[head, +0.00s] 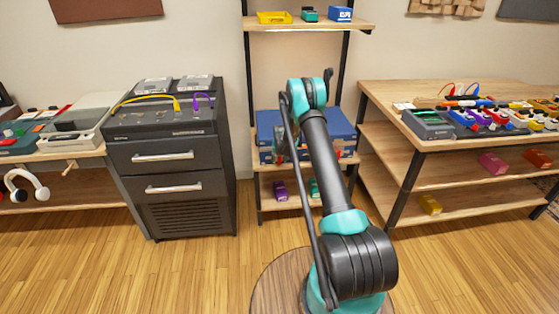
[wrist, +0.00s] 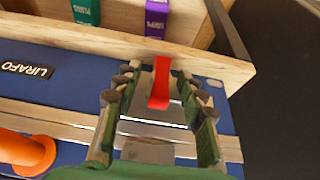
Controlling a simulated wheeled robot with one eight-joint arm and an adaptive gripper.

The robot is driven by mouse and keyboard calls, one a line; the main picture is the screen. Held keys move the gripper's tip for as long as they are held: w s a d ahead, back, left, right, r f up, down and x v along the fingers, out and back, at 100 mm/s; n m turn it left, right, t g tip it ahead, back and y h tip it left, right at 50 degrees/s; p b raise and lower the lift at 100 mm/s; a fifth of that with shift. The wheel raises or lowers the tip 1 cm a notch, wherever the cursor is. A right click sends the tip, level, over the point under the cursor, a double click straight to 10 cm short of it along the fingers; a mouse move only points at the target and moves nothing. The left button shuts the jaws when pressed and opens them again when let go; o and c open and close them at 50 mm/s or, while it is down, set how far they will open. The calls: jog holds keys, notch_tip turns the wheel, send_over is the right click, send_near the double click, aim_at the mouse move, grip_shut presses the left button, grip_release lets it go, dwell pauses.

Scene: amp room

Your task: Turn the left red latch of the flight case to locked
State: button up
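The blue flight case (head: 340,124) sits on the middle shelf of the rack, partly hidden behind my arm in the head view. Its blue face (wrist: 60,93) with a dark name label fills much of the wrist view. A red latch (wrist: 160,84) stands on a metal plate near the case's edge, pointing along the picture's vertical. My gripper (wrist: 160,88) is open, with one finger on each side of the latch and gaps visible between. In the head view my gripper (head: 280,146) is at the left part of the case.
An orange handle (wrist: 28,152) is on the case. The wooden shelf edge (wrist: 120,42) lies close to the fingertips. Purple (wrist: 156,18) and green (wrist: 86,12) boxes sit on the shelf below. A dark drawer cabinet (head: 170,165) stands left, a wooden bench (head: 400,185) right.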

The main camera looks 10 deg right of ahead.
grip_shut()
dwell(0.3)
jog(key=shift+d+y, duration=0.2)
jog(key=shift+y, duration=0.7)
jog(key=shift+m+y, duration=0.6)
jog(key=shift+y, duration=1.3)
grip_release()
